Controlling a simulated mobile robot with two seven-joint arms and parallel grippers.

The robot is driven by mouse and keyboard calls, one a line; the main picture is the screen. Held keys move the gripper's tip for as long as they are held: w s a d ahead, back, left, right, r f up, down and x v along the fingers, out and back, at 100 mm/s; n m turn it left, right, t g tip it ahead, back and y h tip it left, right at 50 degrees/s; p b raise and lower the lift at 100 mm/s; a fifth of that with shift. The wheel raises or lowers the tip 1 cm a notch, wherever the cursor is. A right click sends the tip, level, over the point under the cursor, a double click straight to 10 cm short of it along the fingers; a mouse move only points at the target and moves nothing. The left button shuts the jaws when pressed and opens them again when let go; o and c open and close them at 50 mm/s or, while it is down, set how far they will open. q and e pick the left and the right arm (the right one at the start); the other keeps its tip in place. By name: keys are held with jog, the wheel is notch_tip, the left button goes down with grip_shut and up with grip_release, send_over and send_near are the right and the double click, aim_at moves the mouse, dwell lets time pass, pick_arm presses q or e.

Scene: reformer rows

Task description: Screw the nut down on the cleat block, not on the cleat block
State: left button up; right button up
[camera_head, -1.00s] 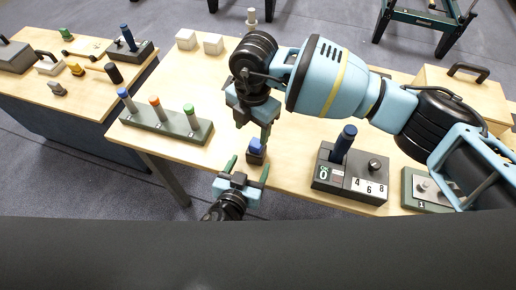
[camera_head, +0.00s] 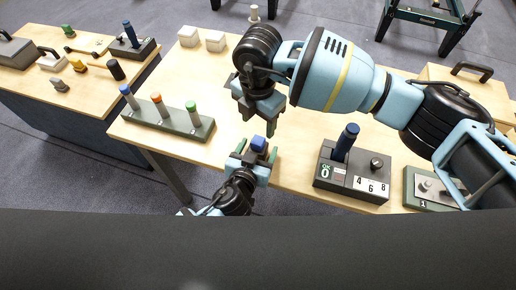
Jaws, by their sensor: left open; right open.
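A small blue piece (camera_head: 259,142) stands near the front edge of the table, with its lower part hidden. My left gripper (camera_head: 256,151) comes in from below, open, with one finger to each side of the blue piece; I cannot tell whether they touch it. My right gripper (camera_head: 257,119) is open and points down just behind and above the blue piece. A grey-green plate (camera_head: 418,201) with a metal knob and a label "1" lies at the right, partly behind my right arm. I cannot tell surely which things are the nut and the cleat block.
A dark box (camera_head: 325,181) with a blue lever and number labels stands right of the grippers. A rack (camera_head: 165,123) with blue, orange and green-topped pegs stands left. Two white blocks (camera_head: 201,39) lie at the back. A side table (camera_head: 80,95) holds tools.

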pick_arm(q)
jog(key=shift+x, duration=1)
